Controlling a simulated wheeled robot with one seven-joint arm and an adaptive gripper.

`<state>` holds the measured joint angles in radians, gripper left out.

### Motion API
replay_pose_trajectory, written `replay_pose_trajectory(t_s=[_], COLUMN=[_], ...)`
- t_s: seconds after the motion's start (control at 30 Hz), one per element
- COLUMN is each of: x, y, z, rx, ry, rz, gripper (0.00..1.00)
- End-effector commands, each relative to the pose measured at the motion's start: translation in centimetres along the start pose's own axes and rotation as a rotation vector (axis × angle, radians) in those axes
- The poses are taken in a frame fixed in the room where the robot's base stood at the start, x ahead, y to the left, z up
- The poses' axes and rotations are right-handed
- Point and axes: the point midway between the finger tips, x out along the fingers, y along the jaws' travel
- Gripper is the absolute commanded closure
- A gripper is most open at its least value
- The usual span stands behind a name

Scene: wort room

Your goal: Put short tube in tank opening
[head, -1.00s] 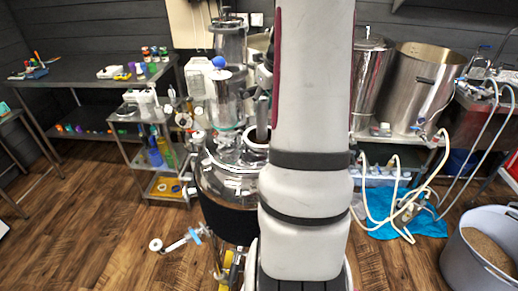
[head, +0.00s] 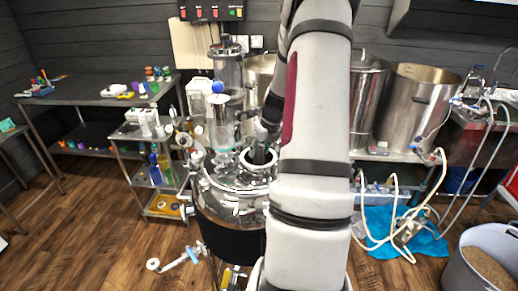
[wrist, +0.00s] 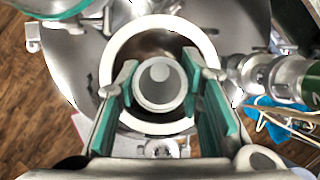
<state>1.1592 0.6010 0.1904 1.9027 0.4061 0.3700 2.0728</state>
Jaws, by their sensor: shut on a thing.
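The steel tank (head: 228,195) stands left of my arm in the head view. Its round opening has a pale ring rim (head: 246,166), which also shows in the wrist view (wrist: 112,62). My gripper (wrist: 160,85), with teal pads, is shut on the short tube (wrist: 141,92), a pale grey hollow cylinder seen end-on. The tube lies within the ring's outline, toward its lower middle, with a dark gap around its upper side. I cannot tell whether its lower end is above the rim or inside. In the head view my arm hides much of this spot.
Glass vessels (head: 222,122) and metal fittings rise from the tank lid beside the opening. A side fitting with a green sleeve (wrist: 290,77) is close on the right in the wrist view. Large steel pots (head: 412,110) and white hoses (head: 398,215) are at right.

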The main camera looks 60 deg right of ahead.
Motion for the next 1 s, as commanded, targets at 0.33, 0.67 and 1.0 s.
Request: replay_pose_trajectory(t_s=[0.33, 0.67, 1.0], x=[0.2, -0.7, -6.8], y=[0.0, -0.1, 0.0], z=[-0.1, 0.1, 0.2], rx=[0.0, -0.001, -0.001], ry=[0.0, -0.001, -0.003], rz=[0.0, -0.002, -0.003], gripper=[0.46, 0.46, 0.46])
